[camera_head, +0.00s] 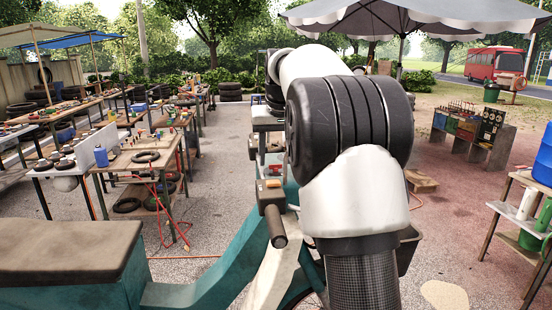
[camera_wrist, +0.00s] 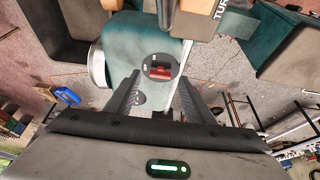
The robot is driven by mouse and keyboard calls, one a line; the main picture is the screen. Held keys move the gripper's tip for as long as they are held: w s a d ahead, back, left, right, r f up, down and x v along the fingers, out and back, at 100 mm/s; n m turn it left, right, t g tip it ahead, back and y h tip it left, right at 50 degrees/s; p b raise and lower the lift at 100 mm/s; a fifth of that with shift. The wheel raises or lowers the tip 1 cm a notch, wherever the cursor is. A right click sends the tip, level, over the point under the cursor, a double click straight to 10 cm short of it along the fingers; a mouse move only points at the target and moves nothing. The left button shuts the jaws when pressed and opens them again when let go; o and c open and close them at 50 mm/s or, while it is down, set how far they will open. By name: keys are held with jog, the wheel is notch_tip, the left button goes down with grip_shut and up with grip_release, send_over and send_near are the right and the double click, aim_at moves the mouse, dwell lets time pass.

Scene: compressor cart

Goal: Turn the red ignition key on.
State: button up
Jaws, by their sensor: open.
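The red ignition key (camera_wrist: 160,72) shows in the wrist view, set in a dark round switch plate with small white marks on a teal panel (camera_wrist: 128,50). Its red grip lies roughly crosswise in the picture. My gripper (camera_wrist: 160,88) is open and empty, with one dark finger on each side of the switch in the picture. The fingers look apart from the key; the exact gap in depth is hard to tell. In the head view my arm covers the middle, and I cannot make out the key or my gripper there.
In the head view, workbenches with tyres (camera_head: 146,157) stand left, a bench with coloured bins (camera_head: 462,130) right.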

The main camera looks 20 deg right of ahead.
jog(key=shift+w+f, duration=0.2)
jog(key=shift+f, duration=0.35)
jog(key=c, duration=1)
jog(key=shift+c, duration=0.2)
